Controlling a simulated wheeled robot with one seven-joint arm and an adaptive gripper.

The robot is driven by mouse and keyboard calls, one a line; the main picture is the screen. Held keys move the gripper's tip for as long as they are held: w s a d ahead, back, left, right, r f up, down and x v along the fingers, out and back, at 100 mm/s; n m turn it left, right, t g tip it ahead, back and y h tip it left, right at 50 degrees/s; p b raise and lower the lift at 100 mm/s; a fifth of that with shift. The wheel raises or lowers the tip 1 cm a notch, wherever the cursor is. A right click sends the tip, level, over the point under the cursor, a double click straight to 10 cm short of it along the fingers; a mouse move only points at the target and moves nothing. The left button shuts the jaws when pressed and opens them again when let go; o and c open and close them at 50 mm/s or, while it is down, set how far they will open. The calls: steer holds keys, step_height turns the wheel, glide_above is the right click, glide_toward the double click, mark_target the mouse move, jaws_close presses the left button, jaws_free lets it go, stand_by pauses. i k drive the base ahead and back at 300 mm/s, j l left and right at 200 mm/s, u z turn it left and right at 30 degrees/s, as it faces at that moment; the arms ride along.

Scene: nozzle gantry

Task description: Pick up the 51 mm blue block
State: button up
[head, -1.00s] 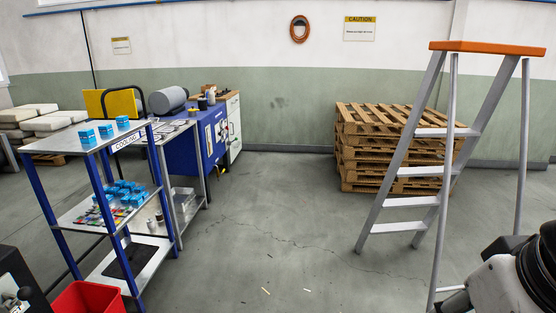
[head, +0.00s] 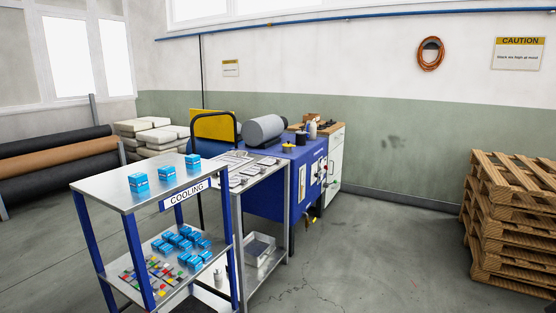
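Three blue blocks stand apart on the top shelf of the cooling rack (head: 110,193) in the head view: a left one (head: 139,182), a middle one (head: 167,173) and a right one (head: 193,161). They look alike with pale markings, and I cannot read a size on any of them. Several more blue blocks (head: 186,238) sit close together on the shelf below. My gripper is not in view.
A "COOLING" sign (head: 187,194) hangs on the rack's edge. Small coloured pieces (head: 150,276) lie on the lower shelf. A metal table (head: 265,175) and blue machine (head: 283,196) stand behind. Wooden pallets (head: 512,220) are at right. Floor (head: 380,260) between is clear.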

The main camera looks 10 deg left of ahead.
mark_target(192, 161)
steer(key=i+u, duration=0.2)
steer(key=i, duration=0.75)
steer(key=i+u, duration=0.2)
steer(key=i, duration=0.7)
steer(key=i+u, duration=0.4)
steer(key=i+l+u, duration=0.1)
steer(key=i+u, duration=0.25)
steer(key=i+l+u, duration=0.2)
steer(key=i+u, duration=0.2)
steer(key=i+l+u, duration=0.15)
steer(key=i+u, duration=0.35)
steer(key=k, duration=0.05)
